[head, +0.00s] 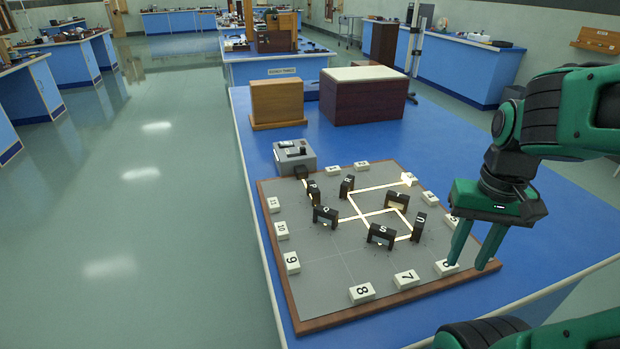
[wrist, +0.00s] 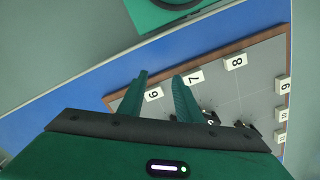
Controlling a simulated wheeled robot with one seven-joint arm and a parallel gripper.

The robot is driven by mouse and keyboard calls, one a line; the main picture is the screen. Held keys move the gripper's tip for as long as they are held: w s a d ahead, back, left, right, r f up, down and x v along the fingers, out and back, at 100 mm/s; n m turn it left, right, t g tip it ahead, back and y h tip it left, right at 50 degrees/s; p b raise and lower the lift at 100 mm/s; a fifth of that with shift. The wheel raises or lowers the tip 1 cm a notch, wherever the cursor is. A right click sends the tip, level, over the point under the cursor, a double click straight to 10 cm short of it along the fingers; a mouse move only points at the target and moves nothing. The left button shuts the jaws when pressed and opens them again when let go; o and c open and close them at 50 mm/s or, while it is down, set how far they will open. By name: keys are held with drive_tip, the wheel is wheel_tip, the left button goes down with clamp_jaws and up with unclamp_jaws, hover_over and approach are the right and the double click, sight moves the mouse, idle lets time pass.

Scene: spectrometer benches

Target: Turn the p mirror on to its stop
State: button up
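The board (head: 345,275) is grey with a brown wooden rim and lies on the blue bench. Several small black mirrors stand on it, some with white letters. The one I take for the p mirror (head: 313,193) is at the back left, near the grey lamp box (head: 295,157); its letter is too small to be sure. A bright beam zigzags between mirrors and reaches a white block (head: 408,178) at the back right. My gripper (head: 470,264) is open and empty above the board's front right corner, near block 6, away from the mirrors. The wrist view also shows my gripper (wrist: 160,79).
Numbered white blocks such as 8 (head: 362,292) and 7 (head: 406,279) line the board's edges. Other mirrors, Q (head: 325,217), S (head: 380,235) and U (head: 418,227), stand close together. A wooden box (head: 277,102) and a dark red box (head: 362,98) stand behind. The board's front left is clear.

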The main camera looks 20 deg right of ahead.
drive_tip(key=shift+w, duration=0.2)
drive_tip(key=shift+o, duration=0.9)
drive_tip(key=n+t, duration=0.5)
drive_tip(key=n, duration=0.1)
approach(313, 186)
drive_tip(key=x, duration=0.8)
drive_tip(key=shift+w+f, duration=0.1)
